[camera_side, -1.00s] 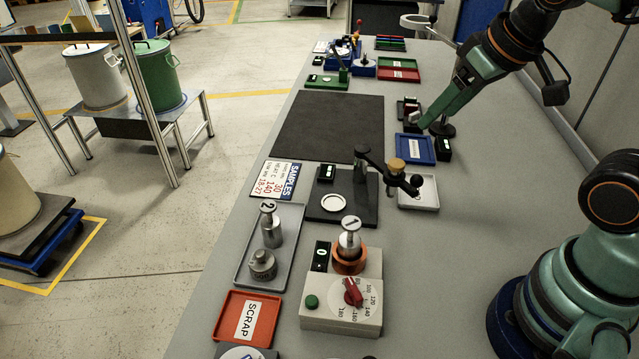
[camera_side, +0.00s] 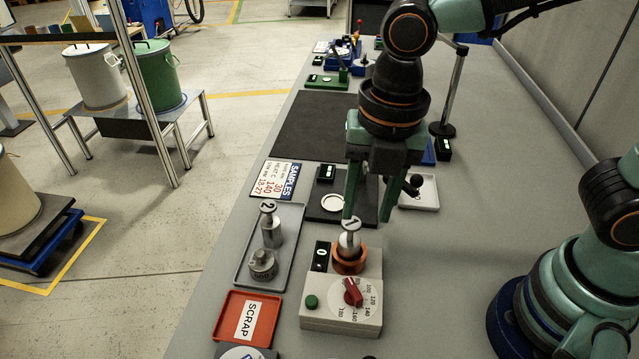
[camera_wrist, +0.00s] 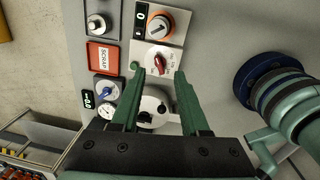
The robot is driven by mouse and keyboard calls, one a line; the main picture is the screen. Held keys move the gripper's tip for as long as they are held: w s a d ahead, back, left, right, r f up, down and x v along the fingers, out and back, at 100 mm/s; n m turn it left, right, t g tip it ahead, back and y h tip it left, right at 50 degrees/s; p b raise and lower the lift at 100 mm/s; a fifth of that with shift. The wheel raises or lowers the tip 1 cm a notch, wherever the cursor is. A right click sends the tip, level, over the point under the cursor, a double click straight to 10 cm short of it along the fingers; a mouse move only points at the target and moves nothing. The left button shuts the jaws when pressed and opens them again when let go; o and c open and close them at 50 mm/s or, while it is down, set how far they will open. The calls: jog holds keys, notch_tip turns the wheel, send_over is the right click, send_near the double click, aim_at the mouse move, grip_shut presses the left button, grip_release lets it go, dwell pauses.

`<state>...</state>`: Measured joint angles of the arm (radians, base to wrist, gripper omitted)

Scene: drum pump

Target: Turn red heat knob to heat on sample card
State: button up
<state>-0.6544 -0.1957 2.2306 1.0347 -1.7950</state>
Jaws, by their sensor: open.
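The red heat knob (camera_side: 353,292) sits on a dial printed with numbers, on top of a light grey heater box (camera_side: 318,320) with a green button (camera_side: 312,301). In the wrist view the knob (camera_wrist: 159,64) shows beyond and between my fingertips. A metal weight marked 1 (camera_side: 350,240) stands in the orange-brown ring (camera_side: 349,262) behind the dial. The sample card (camera_side: 279,179) lies flat to the left and reads HEAT C 140. My gripper (camera_side: 367,218) is open and empty, pointing down, above and behind the knob and apart from it.
A grey tray (camera_side: 243,283) with a weight marked 2 and another metal weight stands left of the heater. A red SCRAP tray (camera_side: 229,321) is at front left. A small black display (camera_side: 321,256) reads 0. The bench right of the heater is clear.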

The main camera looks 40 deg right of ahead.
aim_at(353, 288)
jog(key=a+f+n, duration=0.1)
jog(key=f, duration=0.3)
jog(key=s+a+f+n, duration=0.1)
jog(key=f+n, duration=0.1)
jog(key=f, duration=0.3)
jog(key=s+f+n, duration=0.1)
jog(key=f+n, duration=0.1)
jog(key=f, duration=0.2)
jog(key=shift+a+f+g, duration=0.2)
jog(key=shift+a+g, duration=0.1)
jog(key=shift+a, duration=0.1)
grip_shut()
